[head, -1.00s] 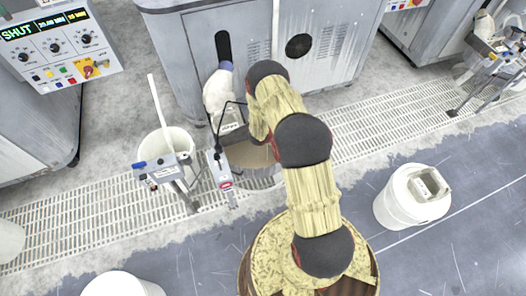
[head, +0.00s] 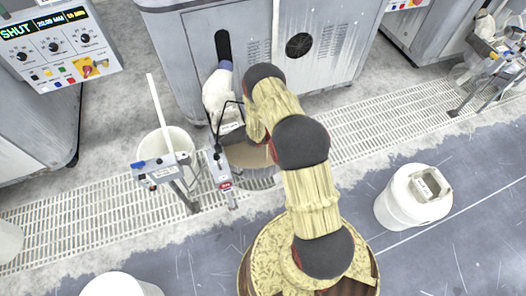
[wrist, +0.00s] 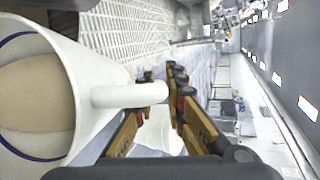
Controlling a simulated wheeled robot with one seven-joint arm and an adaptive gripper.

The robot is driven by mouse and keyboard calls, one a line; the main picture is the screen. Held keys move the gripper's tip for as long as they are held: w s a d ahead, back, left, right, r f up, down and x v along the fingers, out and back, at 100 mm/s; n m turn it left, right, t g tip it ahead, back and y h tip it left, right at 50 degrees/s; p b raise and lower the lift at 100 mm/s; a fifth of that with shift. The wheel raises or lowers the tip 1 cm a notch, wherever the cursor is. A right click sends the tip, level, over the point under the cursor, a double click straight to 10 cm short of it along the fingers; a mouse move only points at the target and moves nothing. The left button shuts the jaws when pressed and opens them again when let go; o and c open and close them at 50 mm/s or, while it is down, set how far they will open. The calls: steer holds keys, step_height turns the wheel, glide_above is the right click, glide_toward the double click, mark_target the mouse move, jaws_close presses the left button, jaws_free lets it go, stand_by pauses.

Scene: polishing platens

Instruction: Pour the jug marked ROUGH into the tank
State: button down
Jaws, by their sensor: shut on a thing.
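My gripper (wrist: 160,105) is shut on the handle of a white jug (wrist: 95,85), seen close up in the wrist view. The jug fills the left of that view. Its open mouth shows beige liquid (wrist: 38,92) and a blue ring inside. No ROUGH marking is readable. The tank (head: 258,183) appears to be the round vessel with tan contents on the grating, partly behind my arm. The jug's tilt cannot be told.
A white bucket (head: 150,165) with a stick stands left of the tank, with small bracket boxes (head: 219,166) between. Another white bucket (head: 397,205) stands right. A control panel (head: 55,45) reads SHUT.

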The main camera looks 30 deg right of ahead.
steer(key=shift+w+a+f+h+b, duration=0.35)
steer(key=shift+a+h+b, duration=0.25)
steer(key=shift+b, duration=0.4)
stand_by(1.1)
